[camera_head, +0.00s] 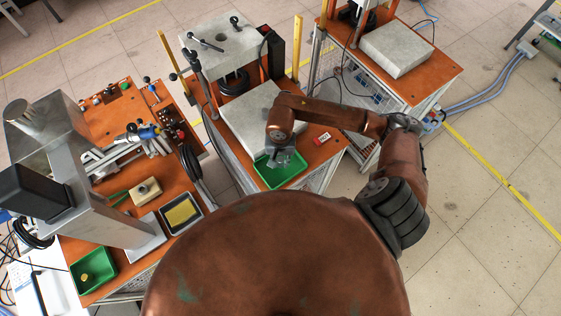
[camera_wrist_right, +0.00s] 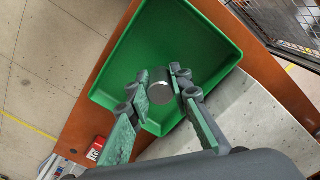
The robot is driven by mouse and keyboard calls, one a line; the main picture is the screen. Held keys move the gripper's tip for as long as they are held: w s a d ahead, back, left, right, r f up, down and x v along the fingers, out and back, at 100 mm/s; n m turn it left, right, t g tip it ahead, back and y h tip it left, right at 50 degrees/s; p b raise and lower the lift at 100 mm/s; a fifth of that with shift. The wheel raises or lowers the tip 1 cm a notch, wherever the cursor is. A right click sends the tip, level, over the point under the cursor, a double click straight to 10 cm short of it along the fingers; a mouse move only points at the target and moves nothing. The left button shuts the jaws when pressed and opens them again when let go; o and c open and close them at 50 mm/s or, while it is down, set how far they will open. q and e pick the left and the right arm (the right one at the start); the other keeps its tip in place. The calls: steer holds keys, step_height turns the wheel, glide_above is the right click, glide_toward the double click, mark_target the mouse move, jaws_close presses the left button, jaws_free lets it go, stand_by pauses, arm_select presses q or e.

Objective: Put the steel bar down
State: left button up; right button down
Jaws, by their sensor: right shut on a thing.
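The steel bar (camera_wrist_right: 158,88) is a short grey metal cylinder, seen nearly end-on in the right wrist view. My right gripper (camera_wrist_right: 160,80) is shut on it, with the bar between the fingertips. In the head view my right gripper (camera_head: 281,160) is over a green tray (camera_head: 293,179) on the middle table, and the bar is too small to make out there. In the wrist view the green tray (camera_wrist_right: 224,40) lies behind the bar; I cannot tell whether the bar touches its floor. My left gripper is not in view.
A grey block (camera_head: 240,118) sits beside the tray on the middle table. A small red box (camera_head: 322,138) lies to the tray's right. The left table holds a second green tray (camera_head: 108,272), a black tray with a yellow pad (camera_head: 181,213) and tools.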

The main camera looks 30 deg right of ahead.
steer(key=shift+f, duration=0.5)
steer(key=shift+f, duration=0.1)
steer(key=shift+f, duration=0.15)
steer(key=c, duration=1.7)
jaws_free()
steer(key=shift+c, duration=0.2)
